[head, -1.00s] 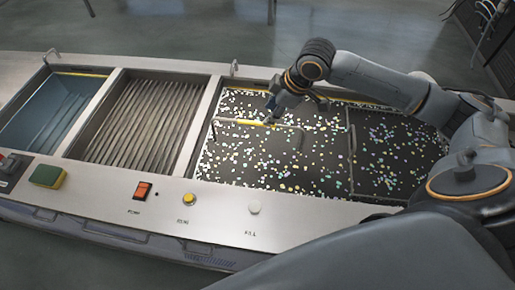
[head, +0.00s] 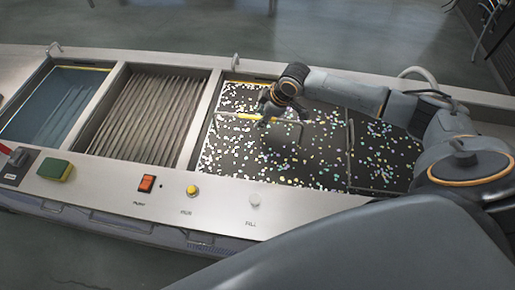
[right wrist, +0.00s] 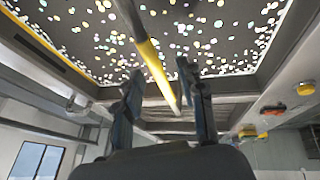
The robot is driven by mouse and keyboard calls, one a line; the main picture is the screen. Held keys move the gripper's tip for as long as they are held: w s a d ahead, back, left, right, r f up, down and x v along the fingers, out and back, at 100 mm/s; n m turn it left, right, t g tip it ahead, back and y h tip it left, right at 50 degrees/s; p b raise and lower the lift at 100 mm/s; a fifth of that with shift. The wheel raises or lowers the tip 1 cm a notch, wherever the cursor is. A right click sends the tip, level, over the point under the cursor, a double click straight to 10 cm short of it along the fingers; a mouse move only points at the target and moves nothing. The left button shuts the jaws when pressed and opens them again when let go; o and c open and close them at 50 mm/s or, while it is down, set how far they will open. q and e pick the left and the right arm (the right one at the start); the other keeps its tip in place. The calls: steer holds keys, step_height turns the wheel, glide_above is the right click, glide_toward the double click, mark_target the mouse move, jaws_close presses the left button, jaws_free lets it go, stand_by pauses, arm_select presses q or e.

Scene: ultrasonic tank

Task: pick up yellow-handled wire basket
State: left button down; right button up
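The wire basket's yellow handle grip (head: 248,116) lies in the speckled dark compartment, in its left part. Its thin grey wire (head: 300,134) bends toward the front on the right. The basket's body is hard to make out against the speckles. My right gripper (head: 266,118) is at the right end of the yellow grip. In the right wrist view, the yellow grip (right wrist: 152,62) runs between the two fingers of my right gripper (right wrist: 158,92), which stand apart with gaps beside the grip. My left gripper is not in view.
The speckled compartment's divider (head: 350,150) stands right of the handle. A ribbed compartment (head: 150,112) and a blue one (head: 62,105) lie to the left. The front panel carries an orange switch (head: 146,183), a yellow button (head: 192,190), a white knob (head: 255,200) and a sponge (head: 55,169).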

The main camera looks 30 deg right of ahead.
steer(key=shift+x, duration=1.05)
jaws_close()
steer(key=shift+w+r, duration=0.2)
steer(key=shift+r, duration=0.25)
step_height(320, 180, up, 10)
steer(key=shift+f+b, duration=0.1)
steer(key=shift+b, duration=0.65)
step_height(320, 180, up, 12)
steer(key=p, duration=1)
steer(key=shift+r+p, duration=0.2)
steer(key=shift+p, duration=0.1)
